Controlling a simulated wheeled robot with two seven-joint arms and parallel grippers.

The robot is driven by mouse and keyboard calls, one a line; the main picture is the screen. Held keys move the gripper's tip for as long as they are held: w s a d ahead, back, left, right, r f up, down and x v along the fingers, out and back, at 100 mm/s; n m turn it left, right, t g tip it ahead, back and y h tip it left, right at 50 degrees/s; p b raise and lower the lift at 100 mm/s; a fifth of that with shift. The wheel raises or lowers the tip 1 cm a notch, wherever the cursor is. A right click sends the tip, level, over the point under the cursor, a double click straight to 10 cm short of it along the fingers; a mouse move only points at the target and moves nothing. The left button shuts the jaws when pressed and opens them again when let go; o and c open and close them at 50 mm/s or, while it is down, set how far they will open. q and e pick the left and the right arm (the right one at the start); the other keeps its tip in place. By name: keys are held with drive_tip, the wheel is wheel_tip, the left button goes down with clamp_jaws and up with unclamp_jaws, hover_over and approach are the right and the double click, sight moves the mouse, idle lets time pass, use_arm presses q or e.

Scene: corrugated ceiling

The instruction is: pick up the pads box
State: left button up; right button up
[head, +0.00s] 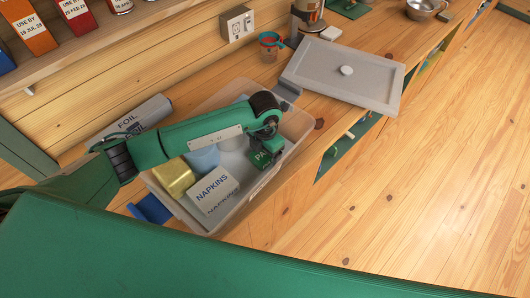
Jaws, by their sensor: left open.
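The pads box (260,159) is a small dark green box with white letters, of which only "PA" shows. It lies in the right part of a clear plastic bin (232,226) on the wooden counter. My left arm reaches in from the left over the bin. My left gripper (270,142) is open, over the pads box, and covers part of it. I cannot tell whether its fingers touch the box or go around it. My right gripper is not in view.
The bin also holds a napkins box (212,194), a yellow-gold block (174,177) and a pale blue item (204,159). A foil box (135,119) lies behind it. A grey lid (350,82) with a knob lies to the right, near an orange-and-teal cup (269,46).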

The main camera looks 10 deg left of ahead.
use_arm(q)
drive_tip(key=c, duration=1.1)
drive_tip(key=shift+o, duration=0.2)
drive_tip(key=shift+r, duration=0.1)
